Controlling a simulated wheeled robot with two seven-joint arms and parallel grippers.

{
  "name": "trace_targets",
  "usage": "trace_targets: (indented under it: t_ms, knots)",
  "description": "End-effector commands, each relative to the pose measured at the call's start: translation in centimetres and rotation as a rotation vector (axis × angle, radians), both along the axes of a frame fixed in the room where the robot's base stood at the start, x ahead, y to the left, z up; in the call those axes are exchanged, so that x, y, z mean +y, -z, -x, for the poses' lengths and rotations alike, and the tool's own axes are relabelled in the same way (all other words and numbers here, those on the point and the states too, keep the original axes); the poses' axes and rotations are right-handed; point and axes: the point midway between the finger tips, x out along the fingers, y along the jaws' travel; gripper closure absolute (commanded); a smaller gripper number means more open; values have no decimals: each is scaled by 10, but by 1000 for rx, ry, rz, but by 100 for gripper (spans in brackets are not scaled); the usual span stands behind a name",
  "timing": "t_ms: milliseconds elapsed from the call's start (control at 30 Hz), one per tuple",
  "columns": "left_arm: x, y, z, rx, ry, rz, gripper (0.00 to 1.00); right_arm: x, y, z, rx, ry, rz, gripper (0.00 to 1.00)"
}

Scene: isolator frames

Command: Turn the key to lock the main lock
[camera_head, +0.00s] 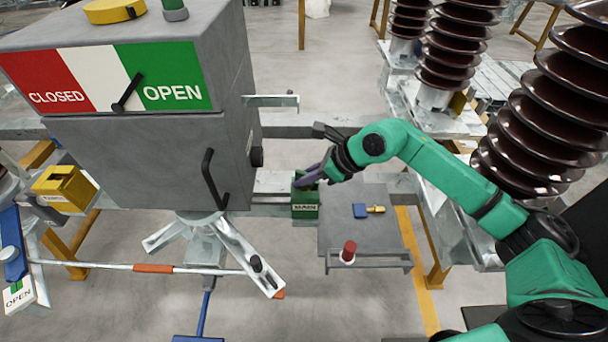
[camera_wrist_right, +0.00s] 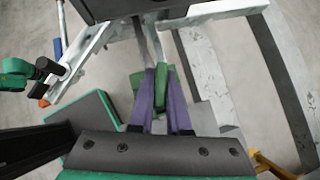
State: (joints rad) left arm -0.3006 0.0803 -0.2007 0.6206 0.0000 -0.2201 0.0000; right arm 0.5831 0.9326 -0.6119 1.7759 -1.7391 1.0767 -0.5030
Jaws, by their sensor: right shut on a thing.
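The main lock (camera_head: 305,210) is a green box labelled MAIN, to the right of the grey cabinet. My right gripper (camera_head: 312,177) is at its top in the head view, with its purple fingers reaching into the open upper part of the box. In the right wrist view, the gripper (camera_wrist_right: 160,108) is shut on a narrow green piece (camera_wrist_right: 161,76), which I take to be the key. The fingers and the box walls hide most of it, so I cannot tell its turn angle. My left gripper is not in view.
A blue key tag (camera_head: 360,210) and a red knob (camera_head: 348,251) are on the grey shelf (camera_head: 335,225). Brown ribbed insulators (camera_head: 545,120) stand on the right.

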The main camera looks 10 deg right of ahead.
Motion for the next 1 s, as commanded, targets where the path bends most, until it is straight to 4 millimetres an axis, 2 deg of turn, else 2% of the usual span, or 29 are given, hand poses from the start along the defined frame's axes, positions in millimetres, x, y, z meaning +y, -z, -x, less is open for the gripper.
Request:
trace_targets:
  t_ms: [233, 500, 667, 1000]
  knots:
    - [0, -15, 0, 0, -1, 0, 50, 0, -3, 1, 1, 190, 3, 100]
    - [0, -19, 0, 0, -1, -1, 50, 0, 0, 0, 0, 388, 2, 100]
    - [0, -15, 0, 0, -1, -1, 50, 0, 2, 0, 1, 498, 1, 100]
    - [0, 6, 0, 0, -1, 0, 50, 1, 3, -1, 0, 841, -3, 100]
